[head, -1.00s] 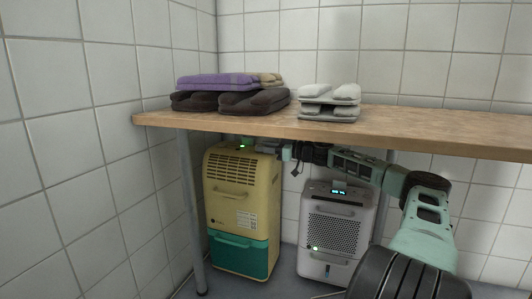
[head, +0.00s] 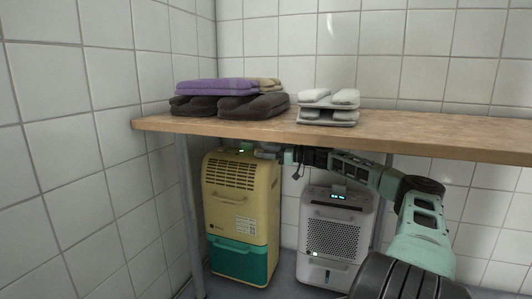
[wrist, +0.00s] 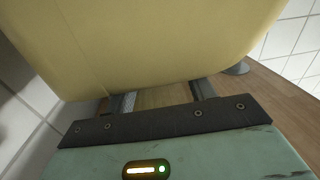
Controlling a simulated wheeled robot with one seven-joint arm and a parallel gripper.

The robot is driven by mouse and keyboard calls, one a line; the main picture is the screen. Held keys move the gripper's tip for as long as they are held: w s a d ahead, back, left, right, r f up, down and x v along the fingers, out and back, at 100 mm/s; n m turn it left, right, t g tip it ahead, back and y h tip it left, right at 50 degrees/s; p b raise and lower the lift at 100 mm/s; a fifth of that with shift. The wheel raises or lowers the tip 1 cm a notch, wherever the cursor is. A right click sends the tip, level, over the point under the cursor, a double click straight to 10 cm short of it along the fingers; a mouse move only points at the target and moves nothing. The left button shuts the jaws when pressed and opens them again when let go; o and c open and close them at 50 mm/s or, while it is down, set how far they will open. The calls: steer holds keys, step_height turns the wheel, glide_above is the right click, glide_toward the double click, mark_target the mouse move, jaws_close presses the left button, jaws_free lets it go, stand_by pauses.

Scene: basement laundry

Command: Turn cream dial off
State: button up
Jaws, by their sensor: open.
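The cream dehumidifier (head: 242,190) with a teal lower tank (head: 238,262) stands under the table at the left. A green light (head: 241,151) glows at its top. I cannot make out the dial in either view. My gripper (head: 264,154) reaches in from the right under the tabletop, at the unit's top right edge. In the wrist view, the cream body (wrist: 150,45) fills the upper part. My gripper (wrist: 166,97) is open there, its two fingers apart and partly hidden by the cream body. I cannot tell whether they touch it.
The wooden table (head: 400,129) leaves a narrow gap above the unit. A grey dehumidifier (head: 335,235) with a lit display stands to the right. A table leg (head: 190,215) stands at the left.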

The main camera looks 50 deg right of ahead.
steer(key=p+v, duration=0.6)
steer(key=v, duration=1.1)
steer(key=shift+f, duration=0.1)
